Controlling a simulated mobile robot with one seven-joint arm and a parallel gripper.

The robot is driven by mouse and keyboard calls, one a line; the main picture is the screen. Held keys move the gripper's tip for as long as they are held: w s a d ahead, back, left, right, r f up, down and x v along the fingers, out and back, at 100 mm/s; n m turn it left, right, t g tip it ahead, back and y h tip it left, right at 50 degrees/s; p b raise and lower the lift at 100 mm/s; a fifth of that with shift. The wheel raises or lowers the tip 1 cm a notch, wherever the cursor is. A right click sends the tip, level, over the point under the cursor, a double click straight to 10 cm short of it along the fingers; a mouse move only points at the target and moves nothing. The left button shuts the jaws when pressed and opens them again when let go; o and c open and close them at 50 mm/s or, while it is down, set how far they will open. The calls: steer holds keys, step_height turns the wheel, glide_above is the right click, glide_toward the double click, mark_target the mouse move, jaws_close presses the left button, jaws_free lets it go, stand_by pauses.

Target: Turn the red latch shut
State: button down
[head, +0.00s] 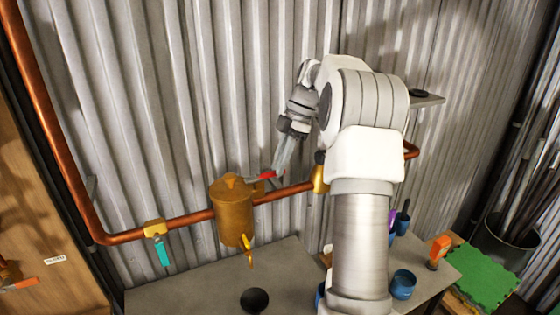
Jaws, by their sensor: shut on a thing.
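The red latch (266,175) is a small red handle beside the top right of a brass cylindrical vessel (232,212) on the copper pipe. My gripper (278,171) reaches down from the upper right and is shut on the red latch. The fingers hide part of the latch, so its exact angle is hard to tell.
The copper pipe (185,220) runs along a corrugated metal wall. A teal-handled valve (162,252) hangs at left, and a yellow tap (248,253) sits under the vessel. A bench below holds a black round object (254,300) and blue cups (403,284).

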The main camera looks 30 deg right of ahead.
steer(key=shift+r, duration=0.1)
steer(key=c, duration=0.8)
jaws_free()
steer(key=p+v, duration=0.5)
steer(key=v, duration=1.2)
steer(key=shift+r, duration=0.2)
